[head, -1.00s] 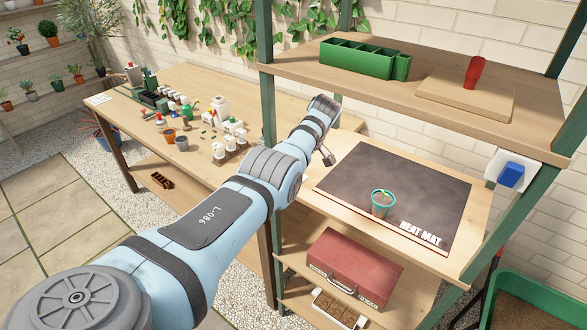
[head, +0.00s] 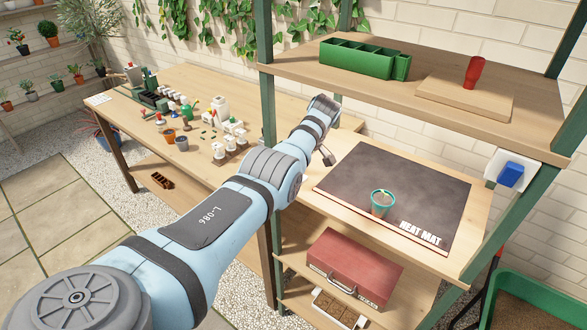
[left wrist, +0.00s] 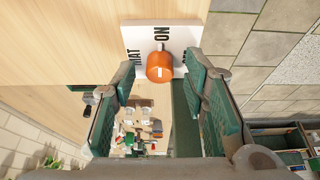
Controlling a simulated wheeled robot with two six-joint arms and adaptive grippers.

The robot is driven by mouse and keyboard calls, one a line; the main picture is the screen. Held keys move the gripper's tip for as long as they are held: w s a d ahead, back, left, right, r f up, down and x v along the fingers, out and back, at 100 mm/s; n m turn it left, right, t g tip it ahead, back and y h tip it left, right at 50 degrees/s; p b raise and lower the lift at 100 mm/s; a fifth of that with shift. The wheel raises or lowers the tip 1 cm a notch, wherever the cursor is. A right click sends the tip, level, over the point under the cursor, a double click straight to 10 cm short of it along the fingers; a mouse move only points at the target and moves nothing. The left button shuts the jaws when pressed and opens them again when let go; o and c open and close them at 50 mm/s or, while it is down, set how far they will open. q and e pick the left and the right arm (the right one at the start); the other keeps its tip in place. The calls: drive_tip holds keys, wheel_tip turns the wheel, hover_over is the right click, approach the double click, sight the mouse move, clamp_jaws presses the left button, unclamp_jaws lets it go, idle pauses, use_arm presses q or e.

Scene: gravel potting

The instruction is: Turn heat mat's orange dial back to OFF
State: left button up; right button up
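In the left wrist view, the orange dial (left wrist: 160,66) sits on a white plate (left wrist: 134,37) lettered "MAT" and "ON". A short white mark shows on the dial, roughly in line with "ON"; the OFF lettering is not visible. My left gripper (left wrist: 161,74) is open, its green-padded fingers on either side of the dial with small gaps. In the head view the dial is not visible, and my left arm hides most of its gripper. The dark heat mat (head: 400,180) lies on the shelf bench to the right of the arm. My right gripper is not in view.
A teal-rimmed pot (head: 381,203) stands on the mat. A green shelf post (head: 268,110) rises close beside my left arm. A blue switch (head: 511,174) is on the right post. A red toolbox (head: 354,268) sits on the shelf below. A cluttered workbench (head: 200,88) stands behind.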

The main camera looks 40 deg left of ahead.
use_arm(q)
drive_tip(key=shift+r, duration=0.1)
drive_tip(key=v, duration=0.2)
drive_tip(key=shift+w+d+r, duration=0.1)
drive_tip(key=shift+d+r, duration=0.1)
drive_tip(key=shift+r, duration=0.05)
drive_tip(key=d, duration=1.2)
drive_tip(key=shift+d+r, duration=0.1)
drive_tip(key=shift+d, duration=0.05)
